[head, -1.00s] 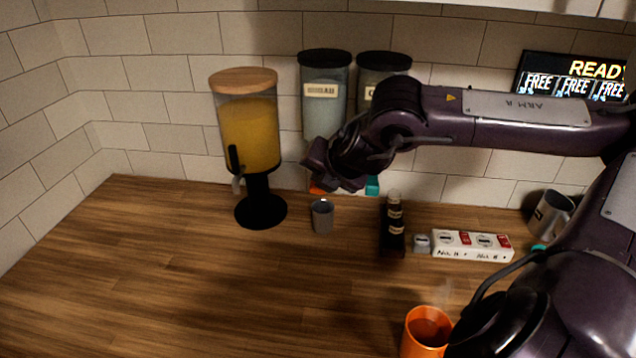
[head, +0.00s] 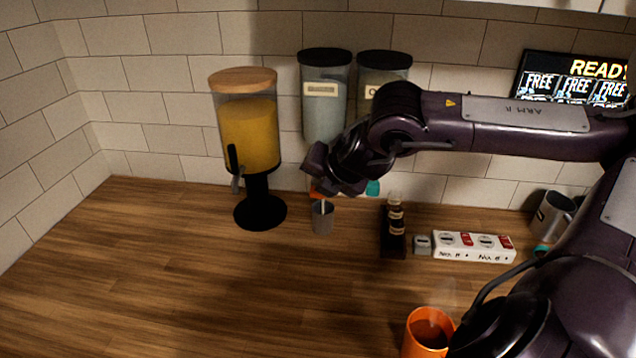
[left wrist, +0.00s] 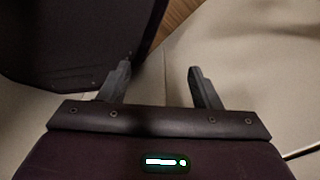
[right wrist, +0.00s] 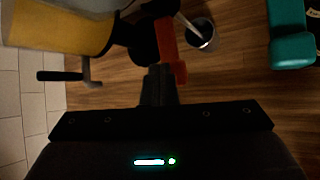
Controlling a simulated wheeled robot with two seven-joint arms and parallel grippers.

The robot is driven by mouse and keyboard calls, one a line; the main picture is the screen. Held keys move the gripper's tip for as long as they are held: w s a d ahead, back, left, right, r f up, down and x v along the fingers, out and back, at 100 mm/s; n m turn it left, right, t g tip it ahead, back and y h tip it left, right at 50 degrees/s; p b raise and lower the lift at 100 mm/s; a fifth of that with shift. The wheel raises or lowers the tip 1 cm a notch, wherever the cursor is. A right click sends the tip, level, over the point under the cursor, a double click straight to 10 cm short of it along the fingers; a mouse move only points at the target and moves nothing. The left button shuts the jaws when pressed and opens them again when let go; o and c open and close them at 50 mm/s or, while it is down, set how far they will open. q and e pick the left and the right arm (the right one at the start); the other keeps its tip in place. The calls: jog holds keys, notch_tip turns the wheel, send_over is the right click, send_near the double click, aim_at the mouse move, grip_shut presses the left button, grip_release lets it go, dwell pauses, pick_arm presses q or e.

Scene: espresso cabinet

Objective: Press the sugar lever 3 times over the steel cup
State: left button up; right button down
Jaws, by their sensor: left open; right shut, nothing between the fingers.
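The steel cup (head: 323,222) stands upright on the counter below the left canister (head: 324,100); it also shows in the right wrist view (right wrist: 200,38). A thin white streak runs into its mouth. An orange lever (right wrist: 172,52) sits beside the cup in the right wrist view; in the head view my right arm mostly hides it. My right gripper (right wrist: 160,80) is shut and empty, its fingertips at the orange lever, seemingly touching it. My left gripper (left wrist: 160,80) is open and empty, away from the cup.
A juice dispenser (head: 248,135) stands left of the cup. A second canister (head: 383,75) with a teal lever (right wrist: 290,35) is to the right. Dark bottles (head: 394,228), a white switch box (head: 474,247) and an orange mug (head: 428,335) stand further right. The left counter is clear.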

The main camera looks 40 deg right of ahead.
jog(key=shift+f, duration=0.25)
jog(key=shift+r, duration=0.1)
jog(key=shift+r+p, duration=1.2)
jog(key=shift+r, duration=0.45)
jog(key=shift+r, duration=0.1)
notch_tip(320, 180, up, 5)
jog(key=p, duration=0.4)
dwell(2.0)
